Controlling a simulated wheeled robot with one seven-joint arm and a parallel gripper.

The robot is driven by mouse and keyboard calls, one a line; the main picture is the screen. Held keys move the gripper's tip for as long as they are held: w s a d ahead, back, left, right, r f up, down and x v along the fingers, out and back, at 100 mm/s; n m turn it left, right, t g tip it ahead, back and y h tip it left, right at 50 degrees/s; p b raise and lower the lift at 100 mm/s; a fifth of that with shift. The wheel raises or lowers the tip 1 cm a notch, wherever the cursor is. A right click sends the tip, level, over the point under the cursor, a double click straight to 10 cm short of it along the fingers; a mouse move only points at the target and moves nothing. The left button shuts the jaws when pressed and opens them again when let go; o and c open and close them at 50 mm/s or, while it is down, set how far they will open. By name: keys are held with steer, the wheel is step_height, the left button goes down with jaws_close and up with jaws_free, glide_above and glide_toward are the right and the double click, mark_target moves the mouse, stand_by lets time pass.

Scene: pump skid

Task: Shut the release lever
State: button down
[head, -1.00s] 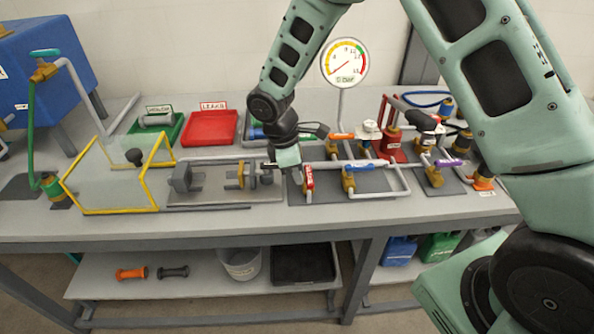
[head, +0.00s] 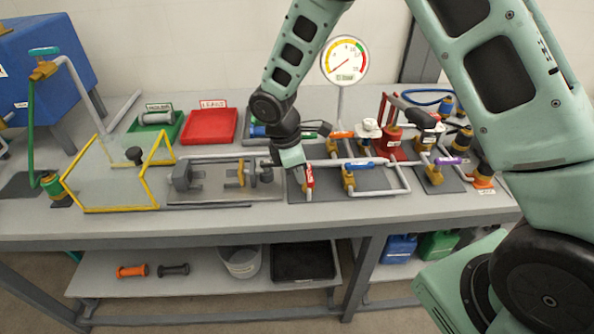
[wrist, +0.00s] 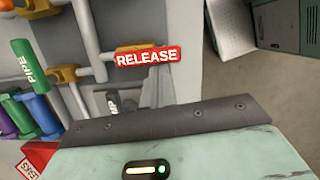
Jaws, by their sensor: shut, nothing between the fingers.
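The release lever (wrist: 147,57) is a red handle with a white RELEASE label, on a brass valve of the grey pipework. In the head view the lever (head: 309,178) is small, at the front left of the pipe assembly, and runs front to back. My gripper (head: 299,183) is shut and empty, pointing down just left of the lever. In the wrist view its grey fingers are close by the label's right end, partly hidden by my gripper body. I cannot tell whether they touch the lever.
A blue-handled valve (head: 360,164) stands close on the right, an orange-handled one (head: 341,135) behind. A gauge (head: 344,61) rises at the back. A clamp fixture (head: 225,182) is on the left, with a yellow-framed guard (head: 108,210) beyond. The bench front is clear.

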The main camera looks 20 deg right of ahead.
steer(key=shift+d, duration=0.1)
steer(key=n, duration=0.1)
steer(key=s+d+n, duration=0.1)
steer(key=n, duration=0.1)
steer(key=shift+t, duration=0.4)
steer(key=n, duration=0.2)
steer(key=d+n+t, duration=0.1)
steer(key=n, duration=0.1)
steer(key=shift+s+d+p, duration=0.1)
steer(key=shift+s+p, duration=0.2)
steer(key=shift+p, duration=0.1)
steer(key=n, duration=0.1)
steer(key=d+n, duration=0.1)
steer(key=n, duration=0.1)
steer(key=shift+s+d+n+t+y, duration=0.15)
steer(key=shift+d+n+t+y, duration=0.1)
steer(key=shift+n+t+y, duration=0.15)
steer(key=n, duration=0.2)
steer(key=d+n, duration=0.1)
steer(key=shift+w+d+n+y, duration=0.2)
steer(key=shift+n+y, duration=0.1)
steer(key=shift+n, duration=0.1)
steer(key=shift+w+a+p, duration=0.1)
steer(key=shift+p, duration=0.3)
steer(key=shift+w+a+p, duration=0.35)
steer(key=shift+w+p, duration=0.1)
steer(key=shift+w, duration=0.1)
